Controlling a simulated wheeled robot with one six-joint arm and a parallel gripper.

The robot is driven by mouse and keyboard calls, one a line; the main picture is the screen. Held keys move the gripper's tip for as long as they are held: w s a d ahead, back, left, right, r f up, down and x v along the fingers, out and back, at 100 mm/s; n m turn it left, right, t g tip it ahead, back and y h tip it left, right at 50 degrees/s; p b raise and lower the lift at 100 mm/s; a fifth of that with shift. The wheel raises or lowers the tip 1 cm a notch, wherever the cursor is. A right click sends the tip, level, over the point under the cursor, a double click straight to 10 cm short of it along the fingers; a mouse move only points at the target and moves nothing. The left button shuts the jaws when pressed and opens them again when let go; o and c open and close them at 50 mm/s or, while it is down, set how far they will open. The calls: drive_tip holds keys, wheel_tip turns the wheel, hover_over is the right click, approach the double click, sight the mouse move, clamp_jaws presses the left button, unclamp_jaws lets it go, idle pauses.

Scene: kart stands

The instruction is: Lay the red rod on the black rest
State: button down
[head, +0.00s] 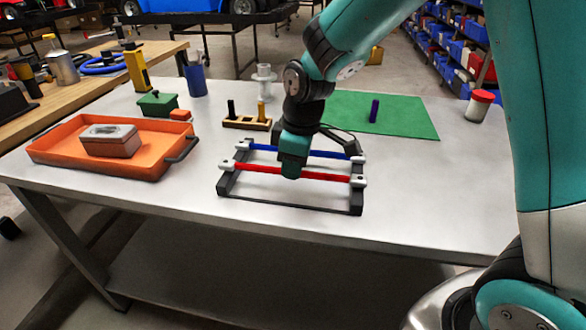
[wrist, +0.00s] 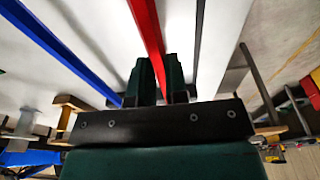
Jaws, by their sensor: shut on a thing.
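The black rest (head: 290,206) is an open frame on the grey table, with two side rails and a front bar. The red rod (head: 325,176) lies crosswise over the rest, with pale ends at the two side rails. I cannot tell whether its ends touch the rails. A blue rod (head: 330,154) spans the rest behind it, roughly parallel. My gripper (head: 291,172) is shut on the red rod near its middle. In the wrist view, the red rod (wrist: 146,28) runs between the two dark fingers (wrist: 160,80), and the blue rod (wrist: 60,50) is at the left.
An orange tray (head: 45,154) with a grey box (head: 110,141) is at the left. Behind the rest are a wooden peg block (head: 246,124), a white spool (head: 264,80) and a green mat (head: 410,121) with a purple peg (head: 374,110). The table's front strip is clear.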

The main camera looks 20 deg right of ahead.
drive_tip(key=shift+f, duration=0.3)
drive_tip(key=shift+f, duration=0.2)
drive_tip(key=c, duration=1.1)
unclamp_jaws()
wheel_tip(320, 180, up, 12)
drive_tip(key=s+d+p, duration=0.1)
drive_tip(key=s+a+m+y, duration=0.1)
drive_tip(key=s, duration=0.6)
drive_tip(key=s+a+m, duration=0.1)
drive_tip(key=s+a, duration=0.1)
drive_tip(key=s, duration=0.5)
drive_tip(key=s+a+r+m+g+y, duration=0.1)
drive_tip(key=s+a+m, duration=0.1)
drive_tip(key=s, duration=0.5)
drive_tip(key=shift+a+y, duration=0.25)
drive_tip(key=shift+y, duration=0.05)
